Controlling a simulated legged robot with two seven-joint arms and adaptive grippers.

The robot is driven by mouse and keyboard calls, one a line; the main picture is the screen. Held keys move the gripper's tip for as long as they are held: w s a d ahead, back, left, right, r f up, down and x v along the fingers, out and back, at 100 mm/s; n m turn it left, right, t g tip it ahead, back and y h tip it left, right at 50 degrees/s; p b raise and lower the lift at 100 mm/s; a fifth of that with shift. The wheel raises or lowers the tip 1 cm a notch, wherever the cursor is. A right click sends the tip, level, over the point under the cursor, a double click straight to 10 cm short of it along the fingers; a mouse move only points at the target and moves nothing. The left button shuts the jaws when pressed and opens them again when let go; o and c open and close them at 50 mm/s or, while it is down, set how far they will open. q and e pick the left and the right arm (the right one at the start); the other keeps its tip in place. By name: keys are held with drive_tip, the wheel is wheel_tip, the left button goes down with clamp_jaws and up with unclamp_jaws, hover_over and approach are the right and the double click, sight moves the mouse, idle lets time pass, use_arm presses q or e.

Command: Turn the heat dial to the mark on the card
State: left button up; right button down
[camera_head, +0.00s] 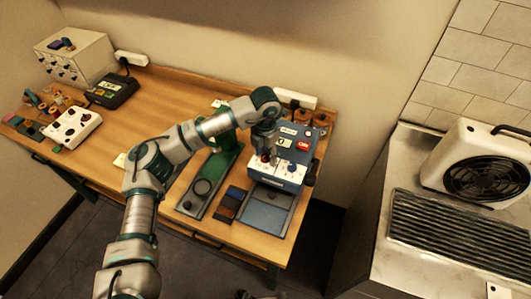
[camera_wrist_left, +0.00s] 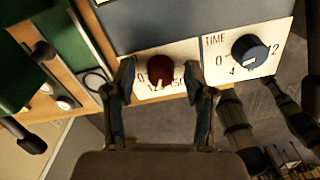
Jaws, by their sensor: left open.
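The blue press machine (camera_head: 278,172) stands at the right end of the table. On its white front panel is a dark red dial (camera_wrist_left: 160,70), with a scale showing 0 and 150 around it. The red dial also shows small in the head view (camera_head: 265,158). A blue dial (camera_wrist_left: 250,52) marked TIME sits to its right. My left gripper (camera_wrist_left: 158,78) is open, with one finger on each side of the red dial; I cannot tell whether they touch it. A small pale card (camera_head: 284,142) appears on the machine's top; its marking is too small to read. My right gripper is not visible.
A green press (camera_head: 222,165) stands left of the machine, close to my arm. A grey tray (camera_head: 268,208) lies in front. A white control box (camera_head: 72,127) and a dark device (camera_head: 112,90) are far left. A heater (camera_head: 478,165) stands on the right counter.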

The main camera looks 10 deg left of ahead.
sight(266, 155)
use_arm(q)
wheel_tip(266, 155, up, 12)
idle(0.4)
drive_tip(key=shift+w, duration=0.1)
drive_tip(key=shift+f, duration=0.1)
